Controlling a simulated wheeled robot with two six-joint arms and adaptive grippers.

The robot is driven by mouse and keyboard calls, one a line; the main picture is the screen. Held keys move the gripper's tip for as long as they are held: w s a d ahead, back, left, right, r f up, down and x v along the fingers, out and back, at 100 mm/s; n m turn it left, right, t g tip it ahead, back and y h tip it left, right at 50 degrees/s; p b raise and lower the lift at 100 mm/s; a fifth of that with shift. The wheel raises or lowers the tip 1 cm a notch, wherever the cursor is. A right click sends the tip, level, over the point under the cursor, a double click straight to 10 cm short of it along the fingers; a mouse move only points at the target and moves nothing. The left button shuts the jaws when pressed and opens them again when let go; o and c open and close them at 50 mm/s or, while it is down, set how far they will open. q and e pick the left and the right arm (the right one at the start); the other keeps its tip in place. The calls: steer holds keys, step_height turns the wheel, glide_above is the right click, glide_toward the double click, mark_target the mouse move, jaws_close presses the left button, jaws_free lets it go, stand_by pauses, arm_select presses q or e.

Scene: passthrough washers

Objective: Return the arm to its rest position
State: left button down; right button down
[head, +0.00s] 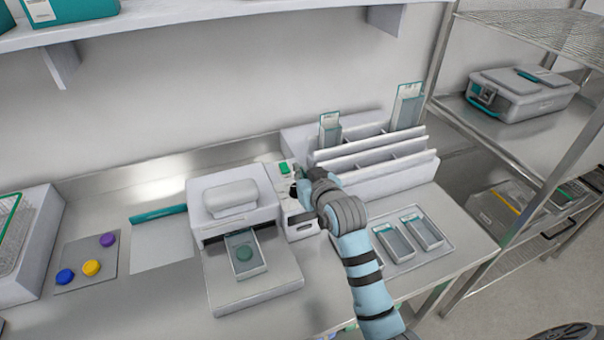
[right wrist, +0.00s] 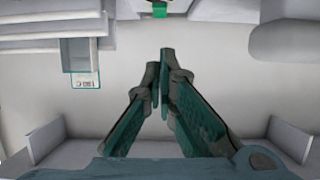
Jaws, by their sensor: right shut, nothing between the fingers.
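My right arm comes in from the bottom of the head view, and its gripper (head: 297,182) is over the small white control box (head: 301,229) between the white machine and the rack. The fingers are partly hidden by the wrist. In the right wrist view the gripper (right wrist: 166,62) is shut and empty, its tips together. A green button (head: 284,169) shows just past the gripper; a green patch, likely that button, shows in the right wrist view (right wrist: 160,13), apart from the tips. My left gripper is not in view.
A white rack (head: 375,175) with upright boxes stands behind; a tray with two open boxes (head: 421,232) lies right. Purple, yellow and blue caps (head: 91,267) lie left. A shelf (head: 200,15) overhangs.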

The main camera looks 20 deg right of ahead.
steer(key=shift+s, duration=0.1)
stand_by(0.3)
steer(key=s+d+f+g, duration=0.1)
steer(key=s+f+g, duration=0.1)
steer(key=s+f, duration=0.3)
steer(key=s+d+f+g, duration=0.1)
steer(key=s+f, duration=0.4)
steer(key=s, duration=0.7)
steer(key=s+d+f+g, duration=0.1)
steer(key=s+f+g, duration=0.3)
steer(key=s+f, duration=0.2)
steer(key=shift+s+d+h, duration=0.15)
steer(key=shift+s+h, duration=0.25)
steer(key=shift+s, duration=0.75)
steer(key=s+f+g, duration=0.2)
steer(key=s+g, duration=0.1)
steer(key=s, duration=0.9)
step_height(320, 180, down, 21)
steer(key=d+g+b, duration=0.1)
steer(key=d+b, duration=0.2)
steer(key=s+f+g+b, duration=0.1)
steer(key=s+f+b, duration=0.1)
steer(key=s+f, duration=1.2)
step_height(320, 180, down, 2)
steer(key=shift+s+d+f+g, duration=0.15)
steer(key=shift+s+g, duration=0.05)
steer(key=shift+g, duration=0.1)
